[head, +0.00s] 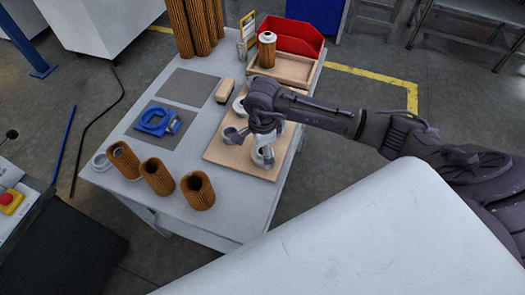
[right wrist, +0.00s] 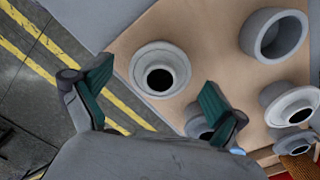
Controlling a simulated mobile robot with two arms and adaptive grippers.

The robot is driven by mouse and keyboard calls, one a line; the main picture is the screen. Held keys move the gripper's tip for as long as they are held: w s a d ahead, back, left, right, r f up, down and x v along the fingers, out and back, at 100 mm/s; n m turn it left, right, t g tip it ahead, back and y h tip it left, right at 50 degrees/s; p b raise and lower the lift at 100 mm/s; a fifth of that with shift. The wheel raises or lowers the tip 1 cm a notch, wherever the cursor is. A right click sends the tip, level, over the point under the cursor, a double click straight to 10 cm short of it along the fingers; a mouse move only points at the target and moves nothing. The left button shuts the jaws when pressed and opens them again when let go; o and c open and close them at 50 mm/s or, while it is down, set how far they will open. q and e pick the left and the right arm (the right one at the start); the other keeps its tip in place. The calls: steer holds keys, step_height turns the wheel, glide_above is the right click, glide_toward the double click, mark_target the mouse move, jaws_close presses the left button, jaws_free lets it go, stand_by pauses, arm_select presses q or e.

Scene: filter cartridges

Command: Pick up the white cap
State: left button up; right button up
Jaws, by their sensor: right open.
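Several white and grey round caps and cups stand on a light wooden board (head: 226,151). A white flanged cap (right wrist: 138,72) with a dark centre hole lies between my fingers' lines in the right wrist view; in the head view a white cap (head: 257,159) is partly hidden by my right gripper. My right gripper (head: 262,146) is open and empty above the board, and its two teal-padded fingers (right wrist: 156,76) are spread apart. Another white cap (right wrist: 292,104) and a grey cup (right wrist: 274,36) stand to the right in the wrist view. My left gripper is out of view.
Brown pleated filters (head: 198,190) stand at the table's front and back. A blue fixture (head: 153,121) sits on a grey mat. A wooden tray (head: 290,68) with one capped filter and a red bin (head: 292,37) are at the back. A wooden block (head: 225,91) lies left of the board.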

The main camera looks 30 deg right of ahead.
steer(key=c, duration=1)
steer(key=shift+r, duration=0.1)
